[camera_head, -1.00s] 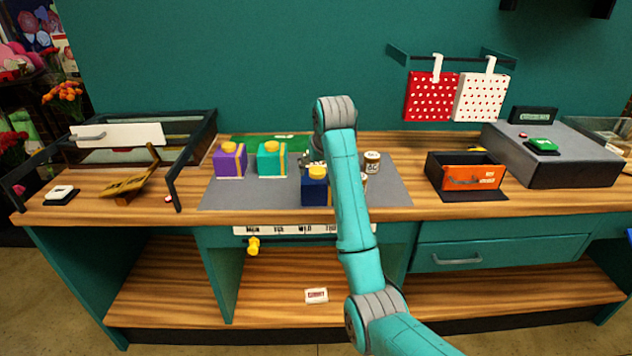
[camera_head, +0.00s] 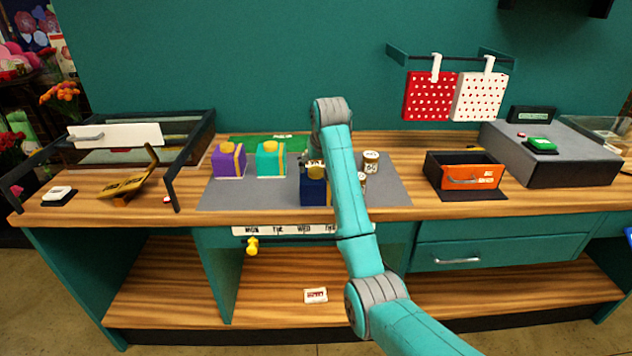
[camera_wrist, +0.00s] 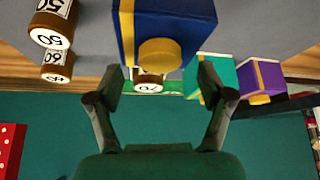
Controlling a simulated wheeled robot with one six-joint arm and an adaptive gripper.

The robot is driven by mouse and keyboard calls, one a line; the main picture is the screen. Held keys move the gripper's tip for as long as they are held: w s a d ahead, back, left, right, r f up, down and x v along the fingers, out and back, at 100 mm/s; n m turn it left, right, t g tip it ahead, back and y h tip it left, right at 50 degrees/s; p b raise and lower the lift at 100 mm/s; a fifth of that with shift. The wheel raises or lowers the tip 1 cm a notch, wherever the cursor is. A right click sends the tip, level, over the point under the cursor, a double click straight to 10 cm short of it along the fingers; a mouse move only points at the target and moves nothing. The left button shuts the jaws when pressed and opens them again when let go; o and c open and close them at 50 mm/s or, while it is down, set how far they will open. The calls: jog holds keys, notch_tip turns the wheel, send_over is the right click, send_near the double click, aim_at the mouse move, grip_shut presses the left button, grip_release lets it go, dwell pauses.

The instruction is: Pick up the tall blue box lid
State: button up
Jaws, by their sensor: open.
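The tall blue box (camera_head: 313,191) stands on the grey mat, with a round yellow knob (camera_head: 316,172) on its lid. In the wrist view the blue box (camera_wrist: 200,22) is upside down at the top, its knob (camera_wrist: 160,54) pointing between my fingers. My gripper (camera_wrist: 160,80) is open, one finger on each side of the knob and apart from it. In the head view my gripper (camera_head: 315,163) is just above and behind the lid, partly hidden by my arm. The seam between lid and box is not clear.
A teal box (camera_head: 269,160) and a purple box (camera_head: 228,161) stand left on the mat (camera_head: 240,195). Numbered jars (camera_head: 371,161) stand close behind and right of the blue box. An orange-fronted bin (camera_head: 472,177) is further right.

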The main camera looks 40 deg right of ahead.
jog(key=shift+x, duration=1.35)
jog(key=c, duration=1.2)
jog(key=shift+c, duration=0.2)
